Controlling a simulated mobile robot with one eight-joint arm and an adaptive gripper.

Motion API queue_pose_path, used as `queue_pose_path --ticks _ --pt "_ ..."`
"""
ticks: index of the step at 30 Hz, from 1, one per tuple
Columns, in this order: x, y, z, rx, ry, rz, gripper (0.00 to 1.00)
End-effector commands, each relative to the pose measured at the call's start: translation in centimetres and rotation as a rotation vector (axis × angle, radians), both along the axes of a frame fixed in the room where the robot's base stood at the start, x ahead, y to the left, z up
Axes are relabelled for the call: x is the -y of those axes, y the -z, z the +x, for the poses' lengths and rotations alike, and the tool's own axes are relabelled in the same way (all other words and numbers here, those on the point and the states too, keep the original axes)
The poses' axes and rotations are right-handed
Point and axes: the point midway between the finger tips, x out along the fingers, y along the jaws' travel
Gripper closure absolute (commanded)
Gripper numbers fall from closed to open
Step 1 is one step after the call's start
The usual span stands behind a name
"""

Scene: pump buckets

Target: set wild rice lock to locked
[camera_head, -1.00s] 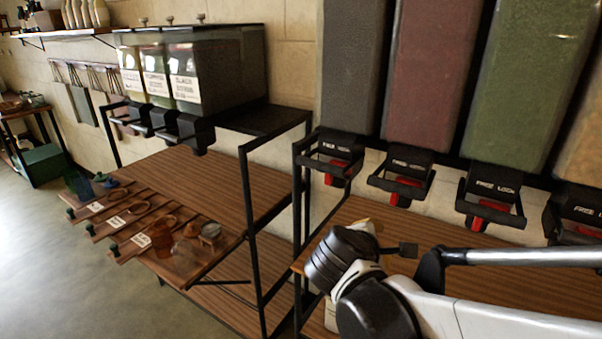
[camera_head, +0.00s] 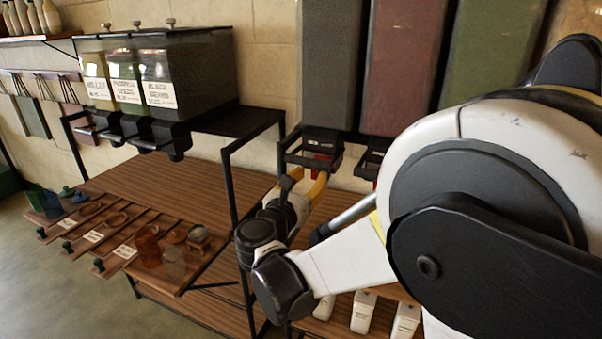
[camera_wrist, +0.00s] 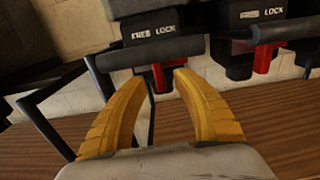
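No wild rice label is readable. A dispenser of dark grain (camera_head: 330,65) hangs leftmost on the right rack. Its black lock unit (camera_head: 323,138) has a red lever (camera_head: 321,162) beneath. In the wrist view this unit (camera_wrist: 145,15) reads "FREE LOCK", with its red lever (camera_wrist: 159,77) hanging down behind a grey bar (camera_wrist: 150,52). My gripper (camera_wrist: 166,80) has two yellow fingers, apart and empty, just in front of and below that lever. Contact cannot be told. In the head view my gripper (camera_head: 319,180) is just below the unit.
A second lock unit (camera_wrist: 250,12) with a red lever (camera_wrist: 263,58) is close on the right. A black frame bar (camera_wrist: 45,125) runs at left. A wooden shelf (camera_wrist: 40,150) lies below. My arm hides the dispensers farther right.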

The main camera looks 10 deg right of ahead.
Motion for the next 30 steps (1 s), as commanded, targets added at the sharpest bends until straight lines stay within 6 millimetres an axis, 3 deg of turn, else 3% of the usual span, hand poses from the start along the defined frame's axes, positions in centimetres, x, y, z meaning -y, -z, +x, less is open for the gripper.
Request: queue_pose_path --ticks 6,14,18,30 --pt "1.1 0.0 1.5 0.001 0.0 0.001 0.65" --pt "1.2 0.0 1.6 0.0 0.0 0.001 0.65" --pt "1.2 0.0 1.6 0.0 0.0 0.001 1.0" --pt "2.0 -0.1 1.0 0.001 0.002 0.001 1.0"
